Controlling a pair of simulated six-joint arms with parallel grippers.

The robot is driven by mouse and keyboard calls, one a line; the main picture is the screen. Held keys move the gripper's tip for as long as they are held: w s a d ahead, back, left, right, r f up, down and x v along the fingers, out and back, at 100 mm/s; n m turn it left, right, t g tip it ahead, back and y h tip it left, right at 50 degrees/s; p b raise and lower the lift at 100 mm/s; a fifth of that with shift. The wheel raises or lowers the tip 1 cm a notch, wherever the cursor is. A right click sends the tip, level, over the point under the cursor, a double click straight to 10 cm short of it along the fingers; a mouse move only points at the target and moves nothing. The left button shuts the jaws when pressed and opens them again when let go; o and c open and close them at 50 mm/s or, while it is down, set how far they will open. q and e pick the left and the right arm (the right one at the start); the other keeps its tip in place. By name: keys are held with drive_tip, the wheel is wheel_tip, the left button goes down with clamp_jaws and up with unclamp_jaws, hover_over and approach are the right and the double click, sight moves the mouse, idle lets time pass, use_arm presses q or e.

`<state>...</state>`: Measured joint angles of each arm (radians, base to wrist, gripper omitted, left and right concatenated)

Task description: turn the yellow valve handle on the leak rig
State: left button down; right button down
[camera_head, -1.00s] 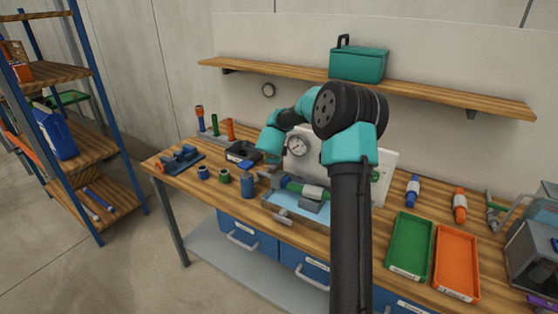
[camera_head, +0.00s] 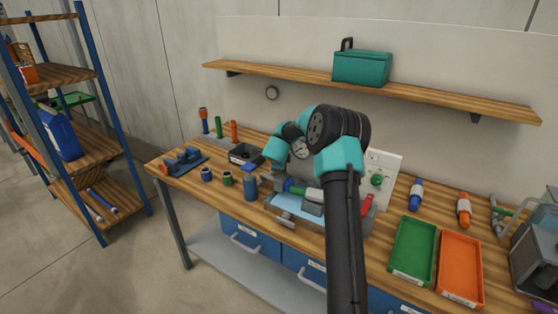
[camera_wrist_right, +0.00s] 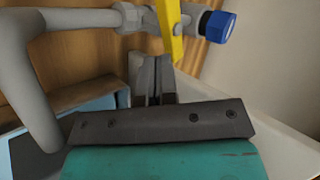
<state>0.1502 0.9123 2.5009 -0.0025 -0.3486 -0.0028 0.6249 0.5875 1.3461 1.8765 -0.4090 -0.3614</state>
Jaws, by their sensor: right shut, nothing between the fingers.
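The yellow valve handle (camera_wrist_right: 168,28) shows in the right wrist view at the top, as a flat bar across a grey pipe (camera_wrist_right: 100,18). A blue cap (camera_wrist_right: 219,27) sits at the pipe's right end. My right gripper (camera_wrist_right: 153,72) is shut and empty. Its fingertips are just below the handle's lower end in that picture; I cannot tell whether they touch it. In the head view the leak rig's white panel (camera_head: 388,163) stands on the bench, partly behind my right arm, and I cannot make out the yellow handle there. My left gripper is not in view.
The rig carries a gauge (camera_head: 300,147), a green knob (camera_head: 376,181) and a red handle (camera_head: 367,204). A blue bottle (camera_head: 250,188) stands left of it. A green tray (camera_head: 400,268) and an orange tray (camera_head: 450,285) lie to the right. A shelf (camera_head: 440,92) hangs above.

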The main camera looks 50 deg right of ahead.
drive_tip(key=shift+x, duration=0.9)
drive_tip(key=shift+s+d, duration=0.1)
drive_tip(key=shift+d, duration=0.1)
drive_tip(key=shift+r, duration=0.1)
drive_tip(key=v, duration=1)
drive_tip(key=shift+s+d, duration=0.3)
drive_tip(key=shift+s, duration=0.05)
drive_tip(key=c, duration=1.8)
unclamp_jaws()
